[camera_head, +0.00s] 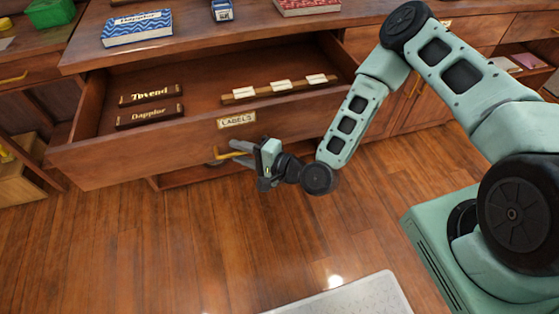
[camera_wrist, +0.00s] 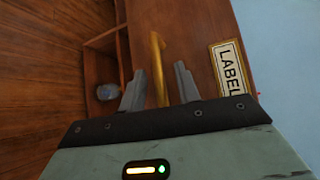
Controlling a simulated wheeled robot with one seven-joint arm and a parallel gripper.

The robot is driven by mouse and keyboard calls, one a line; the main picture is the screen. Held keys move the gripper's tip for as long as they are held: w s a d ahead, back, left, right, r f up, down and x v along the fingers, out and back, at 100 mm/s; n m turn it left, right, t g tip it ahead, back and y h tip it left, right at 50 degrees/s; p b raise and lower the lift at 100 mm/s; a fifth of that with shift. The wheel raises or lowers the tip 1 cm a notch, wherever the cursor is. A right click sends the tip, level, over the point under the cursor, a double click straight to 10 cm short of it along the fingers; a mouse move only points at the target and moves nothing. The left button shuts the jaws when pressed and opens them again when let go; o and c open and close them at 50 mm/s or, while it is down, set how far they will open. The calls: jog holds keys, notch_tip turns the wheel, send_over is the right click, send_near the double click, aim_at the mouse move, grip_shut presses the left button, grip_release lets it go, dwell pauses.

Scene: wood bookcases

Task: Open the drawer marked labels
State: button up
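The wooden drawer (camera_head: 110,160) with the "LABELS" plate (camera_head: 237,120) stands pulled well out of the cabinet, its inside showing. Its brass handle (camera_head: 222,157) is on the front below the plate. My gripper (camera_head: 238,153) is in front of the drawer at the handle. In the wrist view, the brass handle (camera_wrist: 158,65) lies between my two fingers (camera_wrist: 160,80), with gaps on both sides, so the gripper looks open around it. The plate (camera_wrist: 230,75) shows to the right there. Part of the handle is hidden by my gripper in the head view.
The drawer holds "Thread" (camera_head: 150,95) and "Dapplor" (camera_head: 149,115) blocks and a card rack (camera_head: 280,88). Books, including a blue one (camera_head: 137,28), lie on the cabinet top (camera_head: 185,38). The wood floor (camera_head: 180,240) before the drawer is clear; a pale mat (camera_head: 350,300) lies nearer.

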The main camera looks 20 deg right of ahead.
jog(key=p+v, duration=0.2)
jog(key=v, duration=1.5)
jog(key=shift+d, duration=0.2)
